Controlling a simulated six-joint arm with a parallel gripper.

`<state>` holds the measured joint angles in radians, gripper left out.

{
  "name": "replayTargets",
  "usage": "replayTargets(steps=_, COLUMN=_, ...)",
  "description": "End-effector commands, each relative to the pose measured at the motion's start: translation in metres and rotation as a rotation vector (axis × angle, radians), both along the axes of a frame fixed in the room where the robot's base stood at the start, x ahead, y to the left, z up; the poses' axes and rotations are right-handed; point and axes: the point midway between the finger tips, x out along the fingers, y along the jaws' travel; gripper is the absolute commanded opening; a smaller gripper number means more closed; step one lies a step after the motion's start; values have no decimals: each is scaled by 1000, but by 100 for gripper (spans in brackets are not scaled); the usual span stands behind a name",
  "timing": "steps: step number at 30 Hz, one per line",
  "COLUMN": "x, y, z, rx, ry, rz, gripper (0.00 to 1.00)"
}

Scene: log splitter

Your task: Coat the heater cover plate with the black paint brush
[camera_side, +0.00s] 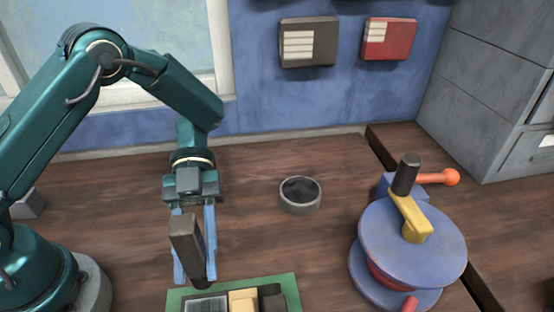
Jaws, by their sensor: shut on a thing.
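My gripper (195,258) points down at the front left, its two blue fingers on either side of a dark upright block. This block looks like the handle of the black paint brush (185,242); its lower end is just above or at a green tray (290,286), and I cannot tell if it touches. A small round grey pot (300,204) with dark contents stands on the table right of the gripper. I cannot tell surely which thing is the heater cover plate; a dark box (308,61) and a red box (385,53) with pale slats hang on the wall.
The green tray holds a grey piece (206,304), a yellow piece (243,300) and a black piece (272,297). A blue round machine (410,250) with a yellow arm (410,212) and an orange-knobbed lever (450,177) stands at right. Table around the pot is clear.

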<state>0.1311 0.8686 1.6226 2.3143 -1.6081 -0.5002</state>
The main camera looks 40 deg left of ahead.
Motion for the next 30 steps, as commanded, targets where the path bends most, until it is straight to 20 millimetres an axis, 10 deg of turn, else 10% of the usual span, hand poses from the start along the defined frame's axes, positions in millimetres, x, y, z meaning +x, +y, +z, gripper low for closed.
replayTargets(steps=15, x=0, y=0, z=46, rx=0, ry=-2, rz=1, gripper=0)
replayTargets(steps=30, x=7, y=-3, z=41, rx=1, ry=4, rz=72, gripper=0)
